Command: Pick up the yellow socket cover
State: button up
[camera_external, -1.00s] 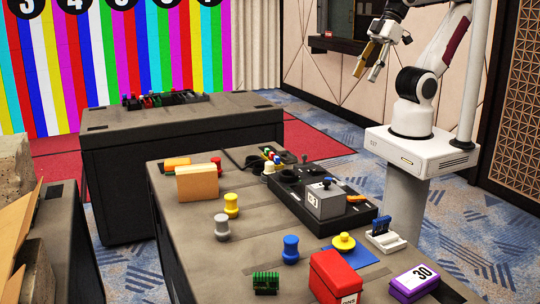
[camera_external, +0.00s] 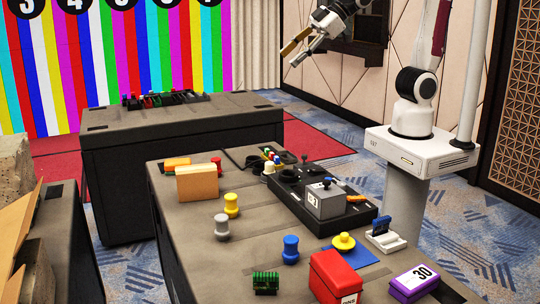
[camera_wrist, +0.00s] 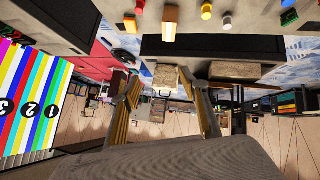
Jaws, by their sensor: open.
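A yellow round piece with a knob on top (camera_external: 343,241) sits near a blue mat (camera_external: 347,257) on the near table. A yellow spool-shaped piece (camera_external: 231,205) stands farther left, beside a grey one (camera_external: 221,228). Which of the two yellow pieces is the socket cover, I cannot tell for certain. My gripper (camera_external: 291,56) is open and empty, high above and behind the table, far from both. In the wrist view its fingers (camera_wrist: 158,85) are spread with nothing between them. A yellow piece (camera_wrist: 206,10) shows at that view's top edge.
A black console with a grey box (camera_external: 327,201) stands on the table's right side. A red box (camera_external: 336,276), a purple box (camera_external: 414,281), a blue spool (camera_external: 290,250) and a green part (camera_external: 265,283) are near the front. A tan block (camera_external: 197,183) is at the back left.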

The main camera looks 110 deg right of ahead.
jog(key=w+d+f+n+t+y, duration=0.1)
jog(key=w+f+n+t+y, duration=0.15)
jog(key=w+f, duration=0.7)
jog(key=w+d+f+n+t+y, duration=0.1)
jog(key=w+f+n+y, duration=0.15)
jog(key=w, duration=1.35)
jog(key=n+g+y, duration=0.4)
jog(key=n+y, duration=0.1)
jog(key=y, duration=0.5)
send_near(231, 207)
jog(key=r, duration=0.1)
jog(key=w+r, duration=0.1)
jog(key=shift+w+r, duration=0.15)
jog(key=shift+r, duration=0.15)
jog(key=shift+s+a+f, duration=0.25)
jog(key=shift+s+f, duration=0.25)
jog(key=shift+s, duration=0.05)
jog(key=shift+x, duration=1.35)
jog(key=shift+f, duration=0.1)
